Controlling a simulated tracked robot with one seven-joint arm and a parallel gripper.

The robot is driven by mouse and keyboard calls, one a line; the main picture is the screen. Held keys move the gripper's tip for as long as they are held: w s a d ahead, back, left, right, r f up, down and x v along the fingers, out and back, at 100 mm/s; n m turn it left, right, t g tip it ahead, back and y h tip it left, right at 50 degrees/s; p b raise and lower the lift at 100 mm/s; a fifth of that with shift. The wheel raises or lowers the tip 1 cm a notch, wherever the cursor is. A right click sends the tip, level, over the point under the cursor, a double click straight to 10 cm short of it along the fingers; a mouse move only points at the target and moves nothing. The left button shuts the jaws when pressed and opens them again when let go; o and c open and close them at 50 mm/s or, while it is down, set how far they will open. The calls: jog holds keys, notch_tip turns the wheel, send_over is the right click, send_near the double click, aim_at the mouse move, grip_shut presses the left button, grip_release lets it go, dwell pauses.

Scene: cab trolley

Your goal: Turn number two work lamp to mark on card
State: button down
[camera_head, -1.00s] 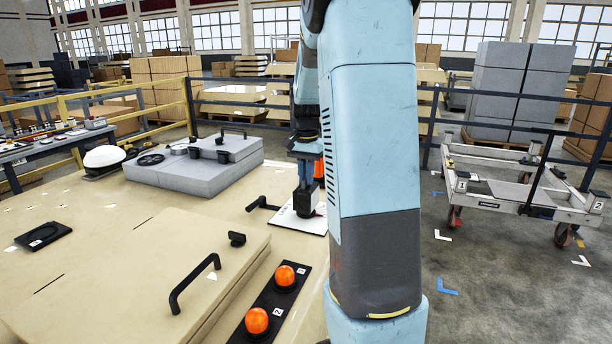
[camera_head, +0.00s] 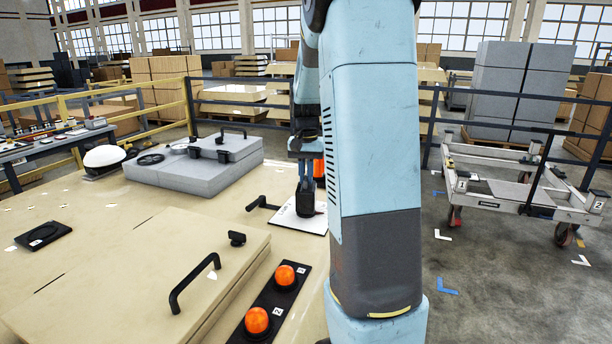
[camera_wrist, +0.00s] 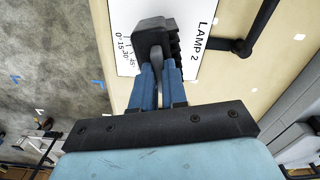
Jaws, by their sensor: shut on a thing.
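The work lamp is a dark, ribbed block; in the wrist view the lamp (camera_wrist: 152,32) stands over a white card (camera_wrist: 207,45) printed LAMP 2, with angle marks of 0, 15, 30 and 45 degrees. In the head view the lamp (camera_head: 306,202) stands on the card (camera_head: 287,221) near the far right edge of the tan bench. My gripper (camera_wrist: 160,75) points at the lamp, its blue fingers closed on the lamp's grey rear part. In the head view my gripper (camera_head: 305,178) is partly hidden by my arm. The lamp covers some of the card's scale.
A black handle (camera_head: 262,203) lies left of the card. An orange light (camera_head: 319,169) shows partly behind my arm. Two orange beacons (camera_head: 284,275) sit on a black strip in front. A grey lidded box (camera_head: 190,170) stands back left; a trolley (camera_head: 515,190) is on the floor at right.

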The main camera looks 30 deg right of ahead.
jog(key=c, duration=1.2)
grip_release()
jog(key=shift+o, duration=0.2)
jog(key=shift+r, duration=0.1)
notch_tip(320, 180, up, 14)
jog(key=shift+f, duration=0.25)
jog(key=s+a+r+n+t, duration=0.2)
jog(key=s+a+n+t, duration=0.15)
jog(key=s+a, duration=0.9)
jog(key=s+a+f+n+t, duration=0.1)
jog(key=s+a+f+n, duration=0.1)
jog(key=s, duration=0.4)
jog(key=s+a+f+n+t, duration=0.1)
jog(key=s+a+f+n, duration=0.1)
jog(key=s+a+f, duration=0.2)
jog(key=s, duration=0.3)
jog(key=shift+a, duration=0.2)
